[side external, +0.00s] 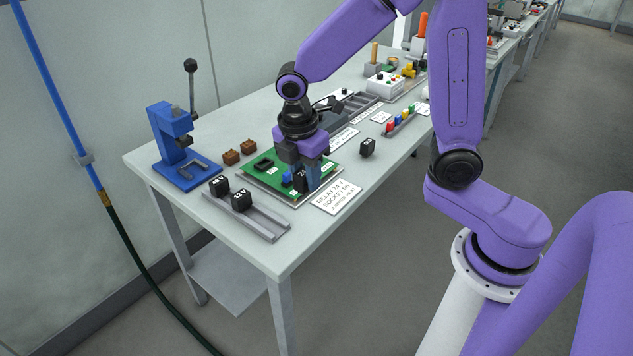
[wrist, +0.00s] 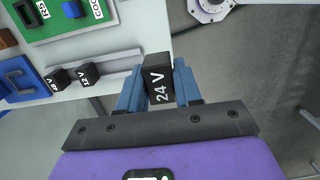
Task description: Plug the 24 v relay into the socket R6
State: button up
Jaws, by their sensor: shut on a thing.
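My gripper (wrist: 158,88) is shut on a black relay (wrist: 157,77) marked 24 V, held between its two blue fingers in the wrist view. In the side view my gripper (side external: 306,180) is over the near right part of the green board (side external: 247,180), and the relay (side external: 299,181) shows dark between the fingers. I cannot tell whether the relay touches the board. A black socket (side external: 264,163) shows on the board's left part. Socket R6 cannot be made out; the gripper hides part of the board. The board (wrist: 62,27) also shows at the wrist view's upper left.
A grey rail (side external: 262,222) holds two black relays (side external: 241,199) in front of the board. Another black relay (side external: 367,147) stands to the right. A printed card (side external: 336,197) lies beside the board. A blue lever press (side external: 170,140) and brown blocks (side external: 231,157) are at left.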

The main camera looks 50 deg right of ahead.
jog(key=w+d, duration=0.2)
jog(key=w, duration=0.7)
jog(key=w+d+f, duration=0.2)
jog(key=w+d, duration=0.6)
jog(key=d, duration=0.1)
jog(key=w+d+f, duration=0.1)
jog(key=w+d, duration=0.7)
jog(key=d, duration=0.1)
jog(key=shift+d+f, duration=0.15)
jog(key=shift+f, duration=0.25)
jog(key=shift+f, duration=2.9)
jog(key=shift+f, duration=1.1)
jog(key=o, duration=1.1)
jog(key=shift+o, duration=0.2)
